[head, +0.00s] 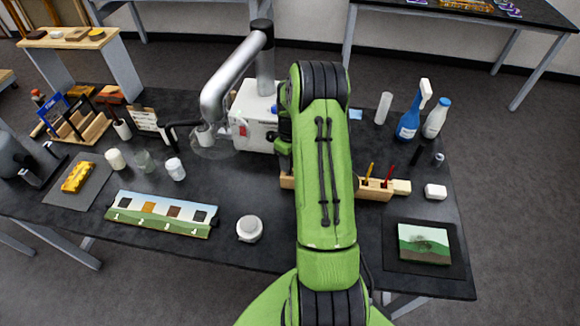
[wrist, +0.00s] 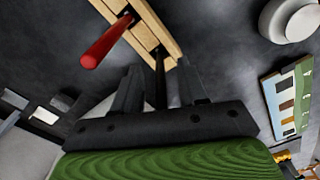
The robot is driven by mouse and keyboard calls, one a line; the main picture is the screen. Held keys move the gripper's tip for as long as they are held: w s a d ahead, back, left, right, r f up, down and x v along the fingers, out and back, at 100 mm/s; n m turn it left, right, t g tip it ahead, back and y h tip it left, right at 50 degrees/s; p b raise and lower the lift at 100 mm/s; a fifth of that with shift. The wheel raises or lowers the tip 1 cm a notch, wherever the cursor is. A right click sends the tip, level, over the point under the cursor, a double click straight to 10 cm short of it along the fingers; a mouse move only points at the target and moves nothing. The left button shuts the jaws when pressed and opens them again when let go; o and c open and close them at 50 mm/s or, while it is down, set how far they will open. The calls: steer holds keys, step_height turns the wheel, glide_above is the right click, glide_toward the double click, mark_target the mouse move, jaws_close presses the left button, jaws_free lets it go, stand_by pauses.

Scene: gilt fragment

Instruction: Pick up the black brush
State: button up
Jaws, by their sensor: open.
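A thin black brush (wrist: 160,78) stands with its handle up in a slot of the pale wooden holder (wrist: 152,17) in the wrist view. My gripper (wrist: 158,72) is open, with one dark finger on each side of the brush handle. I cannot tell whether either finger touches it. A thick red handle (wrist: 106,42) sticks up from the same holder, just left of the fingers. In the head view, the wooden holder (head: 374,190) shows partly behind my green arm, which hides my gripper and the black brush.
A yellow handle (head: 369,171) and the red one stand in the holder. A white jar (head: 249,229) and a landscape strip (head: 162,214) lie to the left. A painted tile (head: 424,243) lies at right. A blue spray bottle (head: 410,118) stands behind.

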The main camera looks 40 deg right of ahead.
jaws_close()
step_height(320, 180, up, 10)
steer(key=shift+r, duration=0.1)
stand_by(0.5)
